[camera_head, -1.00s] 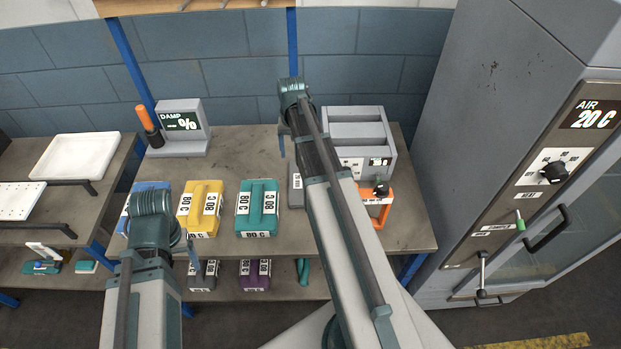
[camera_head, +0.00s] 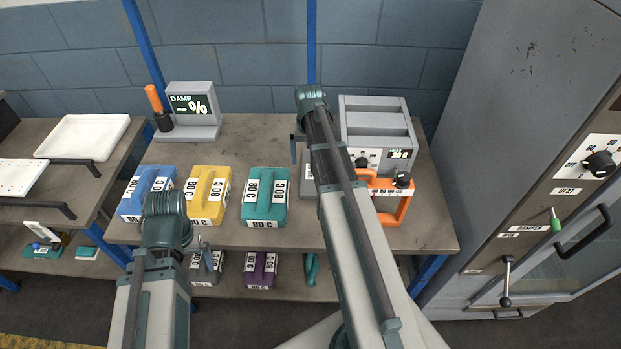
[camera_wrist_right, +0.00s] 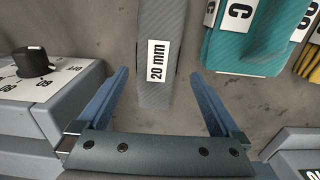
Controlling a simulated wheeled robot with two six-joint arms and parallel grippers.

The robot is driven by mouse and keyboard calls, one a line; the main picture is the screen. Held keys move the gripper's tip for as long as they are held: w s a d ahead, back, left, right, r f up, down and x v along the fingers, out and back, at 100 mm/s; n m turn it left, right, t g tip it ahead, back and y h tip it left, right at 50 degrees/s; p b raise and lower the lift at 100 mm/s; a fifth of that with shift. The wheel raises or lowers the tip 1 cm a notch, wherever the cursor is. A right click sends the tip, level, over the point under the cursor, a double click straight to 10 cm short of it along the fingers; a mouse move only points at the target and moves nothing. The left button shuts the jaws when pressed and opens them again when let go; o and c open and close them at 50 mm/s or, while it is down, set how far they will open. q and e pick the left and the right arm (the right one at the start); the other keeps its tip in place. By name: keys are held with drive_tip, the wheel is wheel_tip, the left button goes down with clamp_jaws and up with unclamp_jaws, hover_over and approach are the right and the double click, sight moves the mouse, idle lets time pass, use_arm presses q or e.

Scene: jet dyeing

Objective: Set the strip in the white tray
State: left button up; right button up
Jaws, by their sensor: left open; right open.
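A grey textured strip (camera_wrist_right: 157,60) labelled "20 mm" lies on the bench in the right wrist view. In the head view it shows as a grey piece (camera_head: 308,182), partly hidden behind my right arm. My right gripper (camera_wrist_right: 160,76) is open and empty, its two blue fingers on either side of the strip's near end with gaps. Whether the fingertips are down at its height I cannot tell. The white tray (camera_head: 83,136) lies empty on the left bench. My left gripper (camera_head: 203,243) is open, low in front of the middle bench, its fingers mostly hidden by its wrist.
Blue (camera_head: 147,192), yellow (camera_head: 208,195) and teal (camera_head: 264,197) blocks stand on the middle bench (camera_head: 250,140). A damp meter (camera_head: 193,112) stands behind them. A tall grey cabinet (camera_head: 470,160) is at the right.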

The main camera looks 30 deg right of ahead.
sight(310, 172)
drive_tip(key=f+b, duration=0.5)
drive_tip(key=shift+s+d+f, duration=0.15)
drive_tip(key=shift+s, duration=0.05)
drive_tip(key=c, duration=1.4)
